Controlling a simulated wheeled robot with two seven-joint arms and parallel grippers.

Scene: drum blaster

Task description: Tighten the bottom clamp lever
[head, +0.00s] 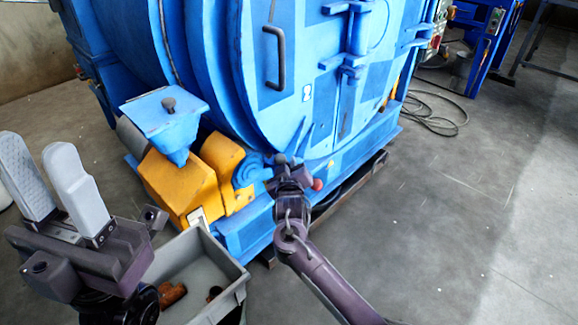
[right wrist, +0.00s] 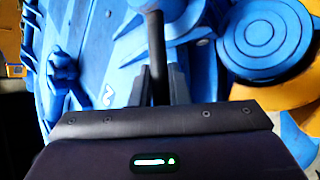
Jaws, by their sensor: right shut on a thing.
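The blue drum blaster (head: 215,60) has a large round door (head: 300,95) facing me. My right gripper (head: 285,162) is at the door's lower edge, above the blue base. In the right wrist view its fingers (right wrist: 156,88) are shut on a dark rod, the bottom clamp lever (right wrist: 156,50), which runs up to a blue fitting (right wrist: 150,4). In the head view the gripper hides most of the lever. A red knob (head: 317,184) shows just right of the gripper. My left gripper (head: 55,185) is raised at the left, fingers apart and empty.
A grey bin (head: 232,290) with rusty parts (head: 172,294) stands at lower left. A yellow housing (head: 180,187) and blue hopper (head: 165,115) are left of the clamp. A door handle (head: 277,58) sits higher up. A cable (head: 440,120) lies on otherwise open floor at right.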

